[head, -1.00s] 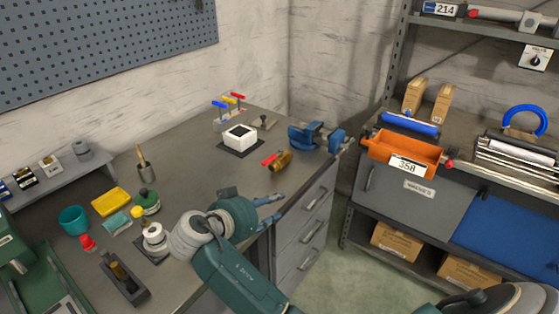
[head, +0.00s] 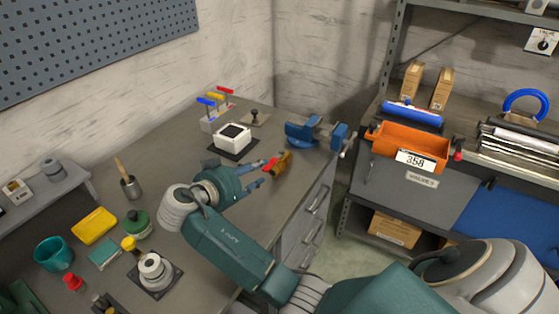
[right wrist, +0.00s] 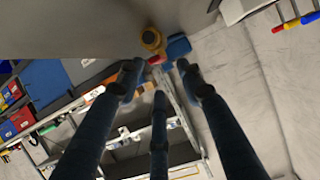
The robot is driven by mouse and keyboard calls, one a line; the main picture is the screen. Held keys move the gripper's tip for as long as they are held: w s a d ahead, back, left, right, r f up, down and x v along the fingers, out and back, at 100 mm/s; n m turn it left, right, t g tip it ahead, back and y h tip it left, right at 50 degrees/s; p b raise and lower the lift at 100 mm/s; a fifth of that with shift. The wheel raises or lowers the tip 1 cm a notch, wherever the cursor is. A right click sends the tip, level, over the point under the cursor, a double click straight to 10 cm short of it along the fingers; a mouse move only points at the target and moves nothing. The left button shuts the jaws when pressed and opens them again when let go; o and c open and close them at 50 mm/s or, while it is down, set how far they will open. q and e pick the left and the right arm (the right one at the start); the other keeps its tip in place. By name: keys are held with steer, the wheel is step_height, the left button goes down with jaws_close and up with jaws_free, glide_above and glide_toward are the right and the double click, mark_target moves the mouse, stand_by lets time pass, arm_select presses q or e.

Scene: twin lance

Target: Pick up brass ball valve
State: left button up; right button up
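The brass ball valve (head: 282,163) lies on the grey workbench near its right edge, with a red lever handle (head: 270,164) on its left side. My right gripper (head: 263,172) is open and empty just left of the valve, with its fingers pointing towards it. In the right wrist view, the valve (right wrist: 152,38) shows beyond the spread fingertips (right wrist: 159,75), with the red handle close to them. I cannot tell whether a finger touches the handle. My left gripper is not in view.
A blue vise (head: 315,133) stands behind the valve at the bench corner. A white box (head: 232,136) and a rack of colored-handled tools (head: 216,108) stand further back.

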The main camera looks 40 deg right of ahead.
mark_target(267, 166)
steer(key=shift+w+d+f, duration=0.2)
steer(key=shift+d, duration=0.45)
steer(key=p+x, duration=0.2)
steer(key=x, duration=0.2)
steer(key=shift+s+d+f, duration=0.1)
steer(key=shift+d+f, duration=0.1)
steer(key=shift+d, duration=0.05)
steer(key=shift+d+f, duration=0.2)
steer(key=shift+d, duration=0.05)
steer(key=shift+a, duration=0.1)
steer(key=shift+c, duration=0.5)
jaws_close()
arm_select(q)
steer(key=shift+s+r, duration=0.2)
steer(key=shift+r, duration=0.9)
arm_select(e)
steer(key=shift+r, duration=0.1)
